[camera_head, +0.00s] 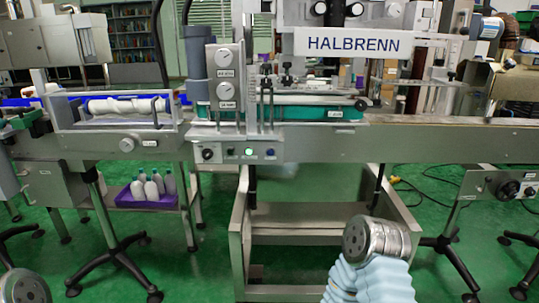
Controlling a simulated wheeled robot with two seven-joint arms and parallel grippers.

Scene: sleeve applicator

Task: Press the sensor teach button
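A small control panel (238,152) sits on the front of the machine below the green conveyor bed. The labels are too small to read, so I cannot tell which is the sensor teach button. Part of my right arm (372,272), with a light blue sleeve and a round grey end, shows low in front of the machine, apart from the panel. Part of my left arm (25,287) shows at the bottom left corner. No gripper fingers are visible.
Two dial knobs on a grey post (225,85) stand above the panel. A long steel conveyor rail (440,140) runs across. White bottles stand on a purple tray (147,199) at left. An open steel frame (325,218) is below. A cable lies on the green floor at right.

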